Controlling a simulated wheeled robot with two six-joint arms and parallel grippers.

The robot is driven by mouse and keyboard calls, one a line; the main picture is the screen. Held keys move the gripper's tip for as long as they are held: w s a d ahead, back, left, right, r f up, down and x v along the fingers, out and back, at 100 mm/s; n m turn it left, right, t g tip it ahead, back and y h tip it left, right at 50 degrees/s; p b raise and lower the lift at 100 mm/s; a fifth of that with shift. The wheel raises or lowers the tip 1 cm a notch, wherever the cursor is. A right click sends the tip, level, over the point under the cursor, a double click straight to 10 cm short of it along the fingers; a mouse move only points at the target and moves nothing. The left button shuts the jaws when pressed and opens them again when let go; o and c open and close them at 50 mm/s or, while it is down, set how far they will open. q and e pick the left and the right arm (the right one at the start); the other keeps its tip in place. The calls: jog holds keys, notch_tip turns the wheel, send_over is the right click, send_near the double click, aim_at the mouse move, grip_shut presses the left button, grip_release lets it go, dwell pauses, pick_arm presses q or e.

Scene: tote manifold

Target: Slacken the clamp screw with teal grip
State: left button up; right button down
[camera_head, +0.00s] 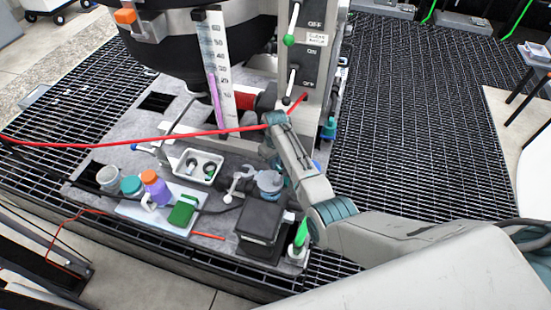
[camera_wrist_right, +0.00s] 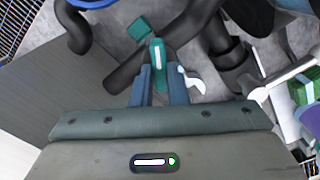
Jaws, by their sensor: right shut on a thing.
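The clamp screw's teal grip (camera_wrist_right: 157,55) stands out between the two fingers of my right gripper (camera_wrist_right: 160,88) in the right wrist view. The fingers are shut on it, one on each side. A dark pipe runs behind it, and a small teal block sits just beyond. In the head view my right arm reaches in from the right, and the right gripper (camera_head: 269,184) is low over the grey mat (camera_head: 215,236). The clamp screw itself cannot be made out there. My left gripper is not in view.
A white tray (camera_head: 183,164), a purple jar (camera_head: 155,189) and a green box (camera_head: 182,213) stand left of the gripper. A dark grey box (camera_head: 262,218) is close in front. The switch column (camera_head: 316,85) rises behind. A red cable crosses the scene.

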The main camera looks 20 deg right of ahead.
jog(key=n+p, duration=0.2)
jog(key=n, duration=0.2)
jog(key=shift+a+r, duration=0.1)
jog(key=shift+r, duration=0.05)
jog(key=shift+n+p, duration=0.65)
jog(key=shift+n, duration=0.75)
jog(key=c, duration=1.4)
grip_release()
jog(key=shift+s, duration=0.1)
jog(key=shift+c, duration=0.2)
notch_tip(320, 180, up, 11)
jog(key=b, duration=0.1)
jog(key=shift+f+b, duration=0.2)
jog(key=shift+b, duration=0.2)
jog(key=shift+s+f, duration=0.1)
